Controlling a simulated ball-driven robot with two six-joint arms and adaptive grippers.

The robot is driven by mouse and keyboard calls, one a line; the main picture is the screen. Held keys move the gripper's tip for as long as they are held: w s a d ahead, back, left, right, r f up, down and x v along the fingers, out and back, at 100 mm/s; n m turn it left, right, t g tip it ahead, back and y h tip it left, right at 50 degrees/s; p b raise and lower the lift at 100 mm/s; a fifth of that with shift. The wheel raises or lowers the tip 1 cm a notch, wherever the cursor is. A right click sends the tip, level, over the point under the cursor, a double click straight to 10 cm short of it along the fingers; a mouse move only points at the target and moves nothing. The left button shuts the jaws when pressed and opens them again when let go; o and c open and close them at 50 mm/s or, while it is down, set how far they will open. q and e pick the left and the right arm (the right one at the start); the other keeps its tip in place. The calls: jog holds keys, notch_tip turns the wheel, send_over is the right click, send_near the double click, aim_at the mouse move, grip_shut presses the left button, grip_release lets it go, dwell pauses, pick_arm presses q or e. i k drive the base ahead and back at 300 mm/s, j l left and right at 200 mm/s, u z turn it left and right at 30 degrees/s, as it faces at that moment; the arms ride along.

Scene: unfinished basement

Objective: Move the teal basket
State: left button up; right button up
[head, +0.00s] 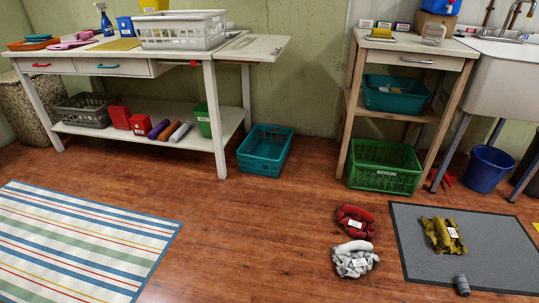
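A teal basket (281,152) with slatted sides stands upright on the wood floor, between the long white table and the wooden stand. It looks empty. A second teal container (371,100) sits on the middle shelf of the wooden stand, with a few small items in it. Neither of my grippers shows in the head view.
A green basket (372,178) stands under the wooden stand (467,70). Red (352,222) and grey (352,262) bundles lie on the floor; an olive one (440,236) lies on the grey mat (500,262). A striped rug (80,245) is left. Floor before the teal basket is clear.

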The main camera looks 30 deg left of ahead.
aim_at(267, 150)
jog(key=i+j+u, duration=0.35)
jog(key=i+j, duration=1.1)
jog(key=i, duration=0.05)
